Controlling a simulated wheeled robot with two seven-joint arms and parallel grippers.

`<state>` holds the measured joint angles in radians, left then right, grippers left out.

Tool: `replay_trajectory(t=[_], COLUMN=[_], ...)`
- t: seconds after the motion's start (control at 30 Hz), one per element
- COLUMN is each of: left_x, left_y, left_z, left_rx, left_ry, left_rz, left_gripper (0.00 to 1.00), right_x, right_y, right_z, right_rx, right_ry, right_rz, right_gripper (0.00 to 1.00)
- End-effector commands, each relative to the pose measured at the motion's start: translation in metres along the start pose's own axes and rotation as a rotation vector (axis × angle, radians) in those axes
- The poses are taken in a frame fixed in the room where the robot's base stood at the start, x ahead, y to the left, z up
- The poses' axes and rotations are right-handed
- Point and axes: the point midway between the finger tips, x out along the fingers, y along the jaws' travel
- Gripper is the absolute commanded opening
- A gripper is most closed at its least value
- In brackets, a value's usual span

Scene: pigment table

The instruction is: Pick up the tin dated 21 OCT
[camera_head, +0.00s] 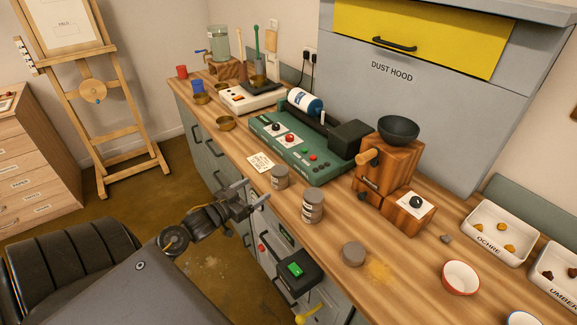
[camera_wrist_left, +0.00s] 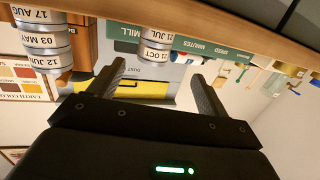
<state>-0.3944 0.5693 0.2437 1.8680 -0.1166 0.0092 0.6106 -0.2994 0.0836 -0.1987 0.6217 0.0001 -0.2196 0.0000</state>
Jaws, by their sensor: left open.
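The tin dated 21 OCT (camera_wrist_left: 154,54) is in a stack of two, with a tin dated 21 JUL (camera_wrist_left: 158,35). The wrist view is upside down, so the 21 OCT tin is the upper one. In the head view this short stack (camera_head: 280,177) stands near the front edge of the bench. My left gripper (camera_head: 250,194) is open and empty, just left of this stack in the head view. In the left wrist view its fingertips (camera_wrist_left: 158,70) are spread to either side of the 21 OCT tin, with no visible contact. My right gripper is not in view.
A taller stack (camera_head: 313,206), with labels 17 AUG, 03 MAY and 12 JUN (camera_wrist_left: 45,62), stands close by on the right. A lone tin (camera_head: 353,254) is farther right. A paper note (camera_head: 260,163) and the green mill (camera_head: 300,143) are behind the short stack.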

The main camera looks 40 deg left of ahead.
Motion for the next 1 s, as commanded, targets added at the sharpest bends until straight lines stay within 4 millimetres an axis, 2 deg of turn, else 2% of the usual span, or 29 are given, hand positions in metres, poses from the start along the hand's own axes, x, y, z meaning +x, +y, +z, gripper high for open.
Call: replay_trajectory(t=[0.03, 0.1, 0.27, 0.5, 0.83, 1.0], left_x=[0.002, 0.005, 0.020, 0.058, 0.071, 0.095], left_y=[0.003, 0.007, 0.011, 0.014, 0.014, 0.014], left_z=[-0.010, -0.015, -0.018, -0.019, -0.020, -0.029], left_rx=[0.003, 0.004, 0.003, 0.004, 0.004, 0.003], left_ry=[0.015, 0.023, 0.027, 0.026, 0.025, 0.026], left_rz=[0.013, 0.024, 0.033, 0.035, 0.033, 0.031], left_gripper=[0.77, 0.77, 0.77, 0.77, 0.77, 0.77], right_x=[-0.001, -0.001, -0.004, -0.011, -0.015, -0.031], right_y=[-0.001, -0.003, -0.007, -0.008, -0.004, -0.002], right_z=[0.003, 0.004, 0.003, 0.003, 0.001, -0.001], right_rx=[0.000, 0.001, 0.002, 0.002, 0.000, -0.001], right_ry=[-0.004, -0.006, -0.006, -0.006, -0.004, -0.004], right_rz=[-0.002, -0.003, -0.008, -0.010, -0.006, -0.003], right_gripper=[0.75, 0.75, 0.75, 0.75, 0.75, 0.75])
